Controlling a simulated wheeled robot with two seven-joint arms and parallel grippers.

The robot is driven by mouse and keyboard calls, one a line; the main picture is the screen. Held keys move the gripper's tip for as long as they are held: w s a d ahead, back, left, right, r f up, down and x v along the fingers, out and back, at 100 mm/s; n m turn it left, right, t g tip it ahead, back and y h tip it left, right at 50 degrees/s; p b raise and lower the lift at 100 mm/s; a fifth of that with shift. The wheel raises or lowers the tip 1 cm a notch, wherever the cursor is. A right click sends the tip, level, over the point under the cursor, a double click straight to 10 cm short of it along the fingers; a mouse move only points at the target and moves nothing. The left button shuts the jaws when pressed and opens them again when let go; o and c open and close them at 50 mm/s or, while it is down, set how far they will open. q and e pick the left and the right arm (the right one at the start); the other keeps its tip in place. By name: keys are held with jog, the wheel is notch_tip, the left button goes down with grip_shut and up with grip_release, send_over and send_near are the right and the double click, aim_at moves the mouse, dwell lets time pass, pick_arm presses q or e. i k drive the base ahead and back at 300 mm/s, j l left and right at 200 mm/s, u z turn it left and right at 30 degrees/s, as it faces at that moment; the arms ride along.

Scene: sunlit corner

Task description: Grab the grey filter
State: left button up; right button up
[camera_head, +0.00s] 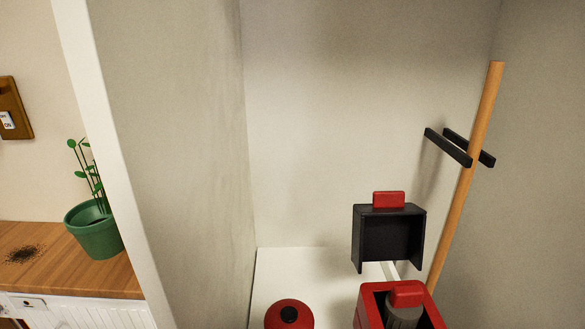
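The grey filter (402,314) is a grey ribbed cylinder at the bottom right of the head view. It sits inside an open red housing (368,309), and a red tab (407,294) is on top of it. The lower part of the filter is hidden by the housing and the picture's bottom edge. Neither of my grippers is in view.
A black open-fronted box with a red tab (388,245) is just above and behind the housing. A red round object with a black knob (289,316) is to its left. A wooden pole (468,180) leans at right by black bars (447,147). A potted plant (95,232) stands on the left counter.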

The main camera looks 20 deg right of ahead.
aim_at(403, 308)
jog(key=z, duration=1.25)
